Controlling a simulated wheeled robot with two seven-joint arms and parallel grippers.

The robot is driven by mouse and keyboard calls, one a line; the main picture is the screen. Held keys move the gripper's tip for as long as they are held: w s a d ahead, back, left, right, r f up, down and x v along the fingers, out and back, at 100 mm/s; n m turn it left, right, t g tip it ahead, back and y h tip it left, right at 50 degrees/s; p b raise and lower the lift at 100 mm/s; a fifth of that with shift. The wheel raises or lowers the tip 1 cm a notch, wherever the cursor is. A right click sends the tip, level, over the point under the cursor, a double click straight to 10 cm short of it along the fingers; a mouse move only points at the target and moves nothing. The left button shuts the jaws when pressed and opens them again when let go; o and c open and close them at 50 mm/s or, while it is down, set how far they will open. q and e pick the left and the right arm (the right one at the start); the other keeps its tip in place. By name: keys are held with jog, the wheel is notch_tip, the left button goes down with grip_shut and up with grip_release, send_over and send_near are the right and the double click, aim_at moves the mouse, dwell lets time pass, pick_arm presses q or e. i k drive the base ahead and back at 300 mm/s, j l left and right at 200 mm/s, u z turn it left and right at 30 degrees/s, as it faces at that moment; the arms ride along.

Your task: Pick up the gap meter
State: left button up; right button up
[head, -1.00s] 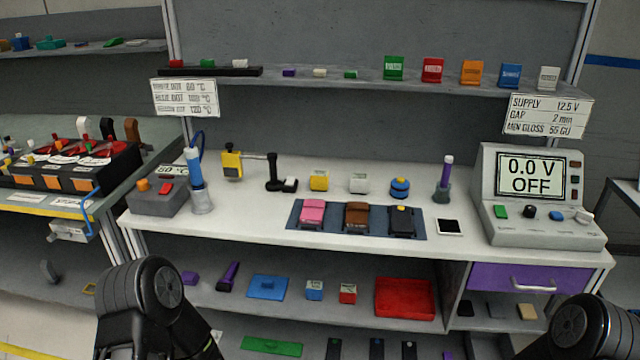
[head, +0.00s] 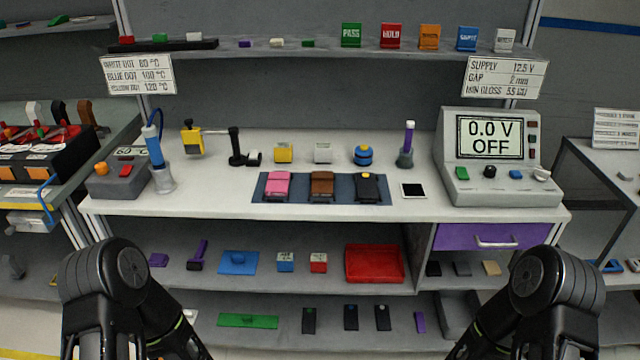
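No item on the bench is clearly labelled as the gap meter, and I cannot tell which one it is. Small instruments stand in a row on the white worktop: a yellow block (head: 284,153), a white block (head: 323,153) and a round blue piece with a yellow band (head: 363,155). A yellow device with a black arm (head: 192,138) stands farther left. On the lower shelf are a blue-and-white cube (head: 285,262) and a red-and-white cube (head: 318,263). Links of both my arms show at the bottom corners, below the worktop, but neither gripper shows.
A dark mat (head: 258,190) holds pink, brown and black car-like pieces. A power supply (head: 500,188) reading 0.0 V OFF stands at the right, above a purple drawer (head: 460,238). A heating station (head: 115,184) is at the left. The worktop's front strip is clear.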

aim_at(283, 151)
jog(key=i+j+z, duration=0.35)
jog(key=i+z, duration=0.15)
jog(key=i+j+z, duration=0.45)
